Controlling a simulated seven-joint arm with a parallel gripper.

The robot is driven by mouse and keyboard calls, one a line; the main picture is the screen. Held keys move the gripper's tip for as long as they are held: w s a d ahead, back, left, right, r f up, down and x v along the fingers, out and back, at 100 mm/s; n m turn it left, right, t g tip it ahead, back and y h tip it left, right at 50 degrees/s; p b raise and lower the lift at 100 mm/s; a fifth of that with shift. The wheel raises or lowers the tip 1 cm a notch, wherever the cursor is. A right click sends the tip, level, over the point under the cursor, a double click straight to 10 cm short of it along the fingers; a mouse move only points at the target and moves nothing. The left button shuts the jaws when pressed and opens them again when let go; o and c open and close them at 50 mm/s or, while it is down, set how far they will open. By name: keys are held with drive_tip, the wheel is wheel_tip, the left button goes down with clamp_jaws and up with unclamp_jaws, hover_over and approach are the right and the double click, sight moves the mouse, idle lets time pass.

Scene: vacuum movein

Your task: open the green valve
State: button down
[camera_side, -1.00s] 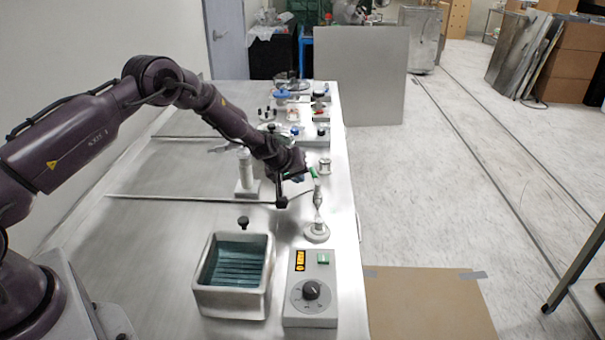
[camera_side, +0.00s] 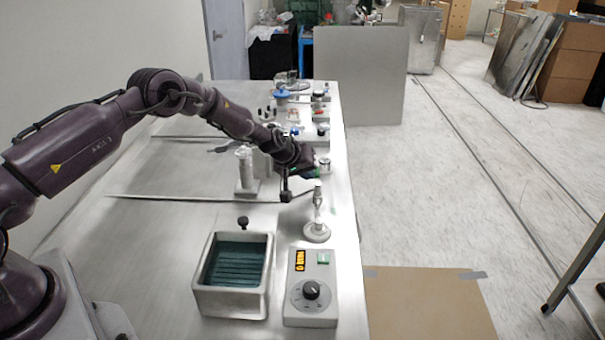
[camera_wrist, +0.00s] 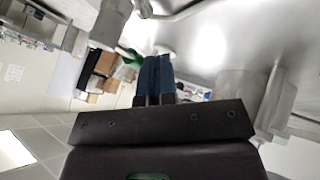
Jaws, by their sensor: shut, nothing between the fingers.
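The green valve handle (camera_side: 304,173) shows at the top of a slim metal post (camera_side: 317,205) near the table's right edge. It is partly hidden by my gripper (camera_side: 312,171) in the side view. In the wrist view the green handle (camera_wrist: 133,58) lies just left of the tips of my gripper (camera_wrist: 156,62). The two dark fingers are together with nothing between them. They are close beside the handle; I cannot tell whether they touch it.
A control box with a dial (camera_side: 311,289) and an open metal basin (camera_side: 233,302) stand in front. A white cylinder fitting (camera_side: 245,170) stands left of my gripper. Several small fittings (camera_side: 292,110) are behind. The table's left part is mostly clear.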

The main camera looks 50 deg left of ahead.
idle(0.3)
drive_tip(key=shift+s, duration=0.8)
drive_tip(key=s+d+r+m, duration=0.3)
drive_tip(key=s+r, duration=0.7)
drive_tip(key=s, duration=0.4)
drive_tip(key=s+d+r+m+g, duration=0.1)
drive_tip(key=s+d+r, duration=0.3)
drive_tip(key=s+r, duration=0.7)
drive_tip(key=s+d+r+m+g, duration=0.1)
drive_tip(key=s+d+r+m, duration=0.3)
drive_tip(key=s+r, duration=0.6)
drive_tip(key=shift+s+d+r+m, duration=0.15)
drive_tip(key=shift+s+m, duration=0.15)
drive_tip(key=shift+s, duration=3.1)
